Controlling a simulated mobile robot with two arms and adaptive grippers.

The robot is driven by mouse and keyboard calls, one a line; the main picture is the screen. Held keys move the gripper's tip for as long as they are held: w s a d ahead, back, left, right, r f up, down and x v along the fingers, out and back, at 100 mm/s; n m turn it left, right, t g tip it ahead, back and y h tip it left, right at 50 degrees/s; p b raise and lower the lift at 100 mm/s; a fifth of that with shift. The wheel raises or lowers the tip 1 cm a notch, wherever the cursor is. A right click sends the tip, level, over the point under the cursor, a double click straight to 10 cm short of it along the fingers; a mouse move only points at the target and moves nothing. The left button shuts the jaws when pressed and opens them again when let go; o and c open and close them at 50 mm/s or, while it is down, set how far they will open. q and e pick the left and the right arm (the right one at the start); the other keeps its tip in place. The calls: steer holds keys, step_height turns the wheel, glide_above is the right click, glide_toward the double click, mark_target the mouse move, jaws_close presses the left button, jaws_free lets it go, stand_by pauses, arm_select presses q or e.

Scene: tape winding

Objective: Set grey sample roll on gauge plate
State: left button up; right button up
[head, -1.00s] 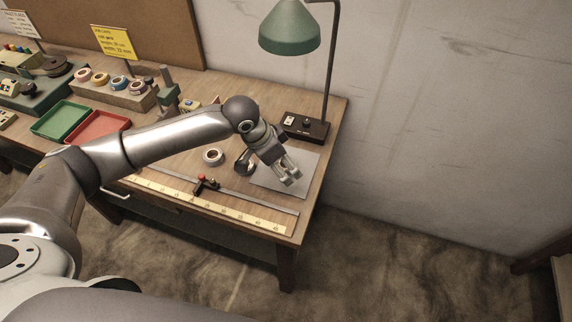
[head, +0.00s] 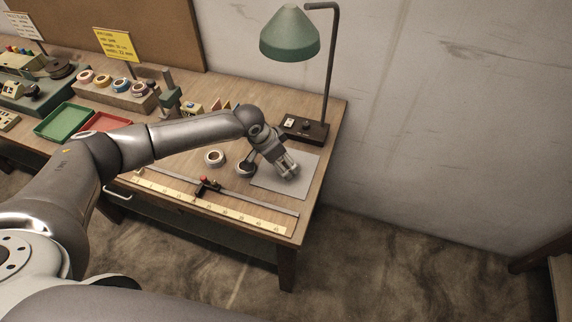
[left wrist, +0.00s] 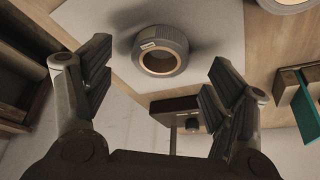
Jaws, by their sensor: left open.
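The grey sample roll (left wrist: 166,35) has a small pale label and a cream core. In the left wrist view it rests on the pale gauge plate (left wrist: 218,28), inside its edges. The plate also shows in the head view (head: 303,185) near the table's right end. My left gripper (head: 290,173) is over the plate, fingers pointing down. Its fingers are spread on either side of the roll with clear gaps, not touching it. In the head view the gripper hides most or all of this roll. My right gripper is not in view.
A dark-sided roll (head: 245,170) stands on the wood just left of the plate, and a pale roll (head: 214,157) farther left. The lamp base (head: 304,129) is behind the plate. A ruler (head: 210,206) with a red-knobbed slider (head: 207,187) lies in front.

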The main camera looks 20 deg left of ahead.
arm_select(q)
steer(key=shift+x, duration=1.35)
steer(key=shift+r, duration=0.1)
steer(key=c, duration=1)
steer(key=shift+o, duration=0.2)
